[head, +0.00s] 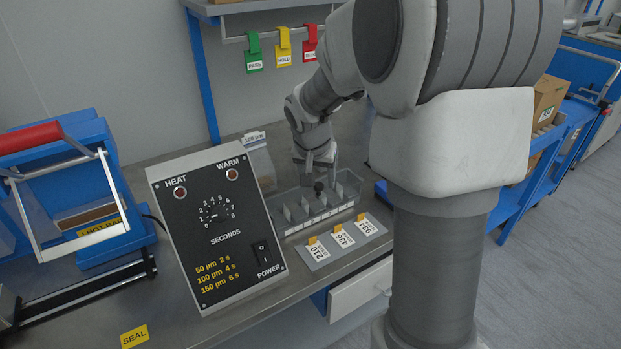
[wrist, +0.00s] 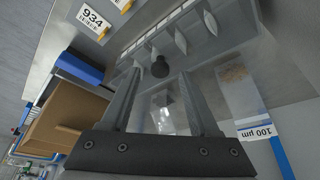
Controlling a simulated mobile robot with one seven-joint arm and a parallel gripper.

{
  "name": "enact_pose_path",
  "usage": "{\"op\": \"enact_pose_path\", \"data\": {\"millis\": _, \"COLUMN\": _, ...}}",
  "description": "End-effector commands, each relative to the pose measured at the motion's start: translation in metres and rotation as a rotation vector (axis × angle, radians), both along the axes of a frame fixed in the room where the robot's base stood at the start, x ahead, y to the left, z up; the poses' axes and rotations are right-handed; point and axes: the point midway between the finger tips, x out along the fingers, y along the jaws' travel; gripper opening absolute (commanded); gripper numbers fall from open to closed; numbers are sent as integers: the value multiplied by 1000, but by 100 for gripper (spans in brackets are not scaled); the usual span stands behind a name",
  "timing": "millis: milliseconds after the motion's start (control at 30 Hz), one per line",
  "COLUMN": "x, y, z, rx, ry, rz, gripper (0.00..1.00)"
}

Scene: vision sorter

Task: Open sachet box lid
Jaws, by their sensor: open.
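The sachet box (head: 343,210) is a grey, see-through box with upright dividers, standing on the metal bench. A dark round knob (head: 318,187) shows on top of it; the knob also shows in the wrist view (wrist: 160,68). The clear lid is hard to make out, but it seems to lie flat over the box. My gripper (head: 320,175) hangs just above the knob. In the wrist view my gripper (wrist: 159,76) is open, with its fingers on either side of the line to the knob and the knob near the fingertips. I cannot tell whether they touch it.
A black control panel (head: 220,230) stands left of the box. Number cards (head: 342,238) lie in front of it. A clear bag labelled 100 µm (head: 259,163) is behind it, left. A blue sealer with a red handle (head: 30,138) is at far left. A cardboard carton (head: 546,103) is right.

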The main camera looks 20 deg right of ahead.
Motion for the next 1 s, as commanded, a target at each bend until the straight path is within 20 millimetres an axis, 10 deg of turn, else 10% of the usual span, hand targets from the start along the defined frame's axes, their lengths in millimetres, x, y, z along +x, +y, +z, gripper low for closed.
{"op": "enact_pose_path", "data": {"millis": 467, "x": 5, "y": -3, "z": -13, "rx": 0, "ry": 0, "rz": 1, "gripper": 60}}
{"op": "enact_pose_path", "data": {"millis": 800, "x": 4, "y": -3, "z": -13, "rx": 0, "ry": 0, "rz": 1, "gripper": 0}}
{"op": "enact_pose_path", "data": {"millis": 1000, "x": 4, "y": -3, "z": -13, "rx": 0, "ry": 0, "rz": 1, "gripper": 0}}
